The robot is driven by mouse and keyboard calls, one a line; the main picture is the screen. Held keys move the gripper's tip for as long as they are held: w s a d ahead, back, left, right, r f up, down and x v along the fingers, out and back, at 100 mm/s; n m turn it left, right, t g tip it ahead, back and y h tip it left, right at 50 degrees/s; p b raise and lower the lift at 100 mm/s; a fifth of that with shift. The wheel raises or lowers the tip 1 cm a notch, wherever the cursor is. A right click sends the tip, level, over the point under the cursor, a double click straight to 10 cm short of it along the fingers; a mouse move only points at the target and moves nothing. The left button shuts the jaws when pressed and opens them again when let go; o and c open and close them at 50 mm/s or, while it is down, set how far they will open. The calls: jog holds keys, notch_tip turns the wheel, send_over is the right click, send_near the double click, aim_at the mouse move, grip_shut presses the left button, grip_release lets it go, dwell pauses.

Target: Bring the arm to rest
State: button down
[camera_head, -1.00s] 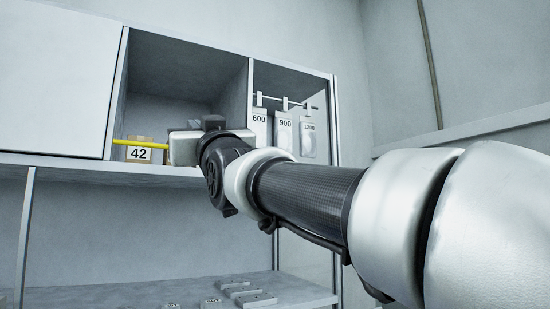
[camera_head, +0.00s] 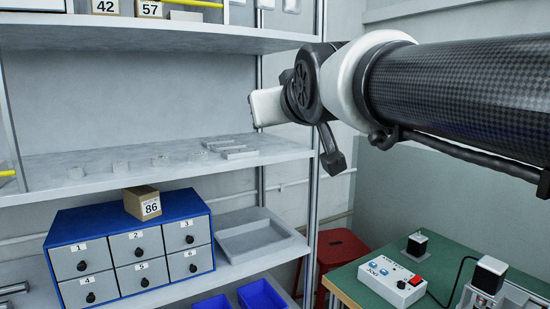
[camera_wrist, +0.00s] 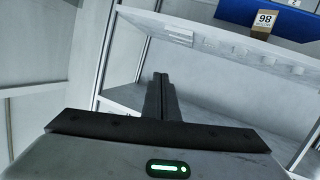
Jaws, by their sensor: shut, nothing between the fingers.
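My gripper (camera_wrist: 160,78) is shut and empty in the wrist view; its two dark fingers lie together, pointing away over the grey shelving. In the head view my arm reaches in from the right. Its white hand (camera_head: 268,106) hangs in front of the shelf unit's right post, and the fingers are hidden there. The gripper appears to touch nothing.
The shelf (camera_head: 140,170) holds small grey parts. Below are a blue drawer cabinet (camera_head: 128,222) topped by a box marked 86 (camera_head: 143,203), a grey tray (camera_head: 256,238) and blue bins (camera_head: 262,294). A red stool (camera_head: 341,248) and green workbench (camera_head: 432,261) stand right.

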jog(key=s+d+f+m+g+h, duration=0.1)
jog(key=s+d+f+g, duration=0.25)
jog(key=s+f, duration=0.5)
jog(key=s+d+f+m+g+h, duration=0.1)
jog(key=s+d+f+m+g, duration=0.3)
jog(key=f, duration=0.7)
jog(key=s+d+f+n+g+h, duration=0.1)
jog(key=s+d+f+g, duration=0.1)
jog(key=s+d+f, duration=0.5)
notch_tip(320, 180, up, 17)
jog(key=s+a+p, duration=0.1)
jog(key=s+p, duration=0.1)
jog(key=p, duration=1.8)
jog(key=shift+s+a+p, duration=0.35)
